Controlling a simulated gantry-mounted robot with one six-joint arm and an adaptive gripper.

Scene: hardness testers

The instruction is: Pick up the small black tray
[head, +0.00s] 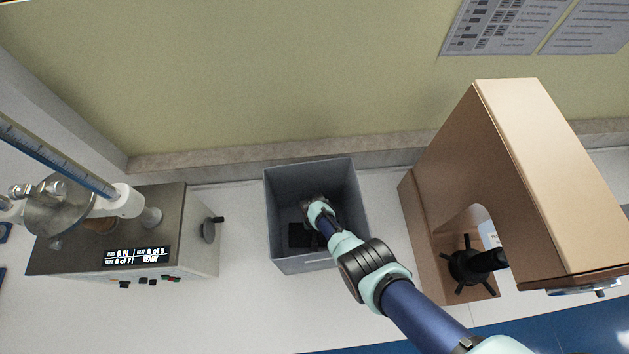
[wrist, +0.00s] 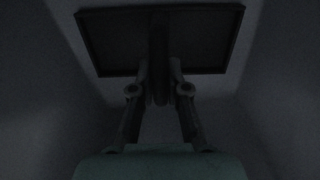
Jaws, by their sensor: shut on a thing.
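The small black tray (head: 299,237) is inside the grey bin, low down, partly covered by my arm in the head view. In the wrist view the tray (wrist: 112,42) is a dark rectangle with a raised rim. My gripper (wrist: 160,92) reaches down into the bin, and its fingers are shut on a dark upright part at the tray's middle. The wrist view is very dim, so the exact contact is hard to see. I cannot tell whether the tray touches the bin floor.
The grey bin (head: 284,262) has tall walls close around my gripper. A metal tester with a display (head: 200,262) stands to the left. A tan tester (head: 527,150) with a black handwheel (head: 466,266) stands to the right. White counter lies clear on both sides of the bin.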

